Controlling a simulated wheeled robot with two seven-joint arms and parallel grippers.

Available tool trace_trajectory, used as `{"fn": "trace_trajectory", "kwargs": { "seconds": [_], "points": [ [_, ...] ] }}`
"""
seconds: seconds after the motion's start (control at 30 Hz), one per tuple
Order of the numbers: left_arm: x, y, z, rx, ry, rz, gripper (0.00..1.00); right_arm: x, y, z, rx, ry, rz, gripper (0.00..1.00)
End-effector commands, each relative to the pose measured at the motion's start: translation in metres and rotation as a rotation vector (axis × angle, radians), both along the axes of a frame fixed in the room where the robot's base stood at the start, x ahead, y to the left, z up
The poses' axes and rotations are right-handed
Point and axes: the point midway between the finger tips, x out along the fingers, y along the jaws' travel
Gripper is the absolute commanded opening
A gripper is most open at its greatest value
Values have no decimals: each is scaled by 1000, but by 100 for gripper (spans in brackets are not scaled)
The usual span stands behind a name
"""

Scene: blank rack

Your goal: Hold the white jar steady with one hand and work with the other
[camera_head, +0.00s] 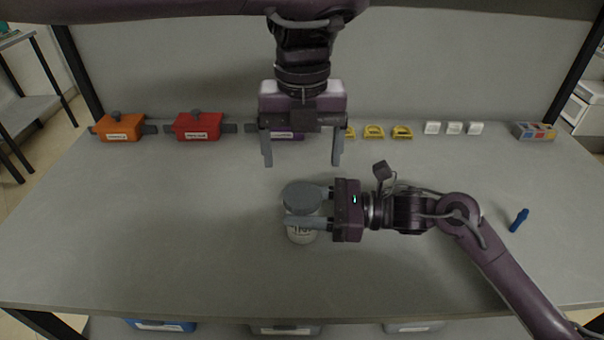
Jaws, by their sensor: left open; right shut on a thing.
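The white jar (301,236) stands upright in the middle of the table, with a grey lid (301,195) on top. My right gripper (308,208) comes from the right and is shut on the jar, its fingers around the upper part. Part of the jar is hidden by the near finger. My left gripper (302,162) points down from above, a little behind the jar and higher up. Its two fingers are spread, with nothing between them.
Along the table's back edge stand an orange box (119,129), a red box (198,127), a purple box (287,136) partly hidden by my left gripper, yellow pieces (373,132), white blocks (453,128) and a multicoloured box (534,131). A blue tool (518,220) lies at right. The left front table is clear.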

Motion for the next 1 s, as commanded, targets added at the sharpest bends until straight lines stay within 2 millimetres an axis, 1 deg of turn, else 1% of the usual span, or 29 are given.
{"fn": "trace_trajectory", "kwargs": {
  "seconds": [0.03,0.2,0.37,0.6,0.63,0.8,1.0],
  "points": [
    [1,0,11,0,-5,2,83,0,0,0,1,0,0,0],
    [0,0,33,2,-2,2,83,0,0,0,1,-1,0,0],
    [0,0,41,1,1,1,83,0,0,0,1,-1,0,0],
    [0,0,41,0,1,1,83,0,0,0,1,-1,0,0],
    [0,0,41,0,1,1,83,0,0,0,1,-1,0,53],
    [0,0,41,0,1,1,83,0,0,0,1,-1,0,75],
    [0,0,41,0,1,1,83,0,0,0,1,-1,0,76]
  ]
}}
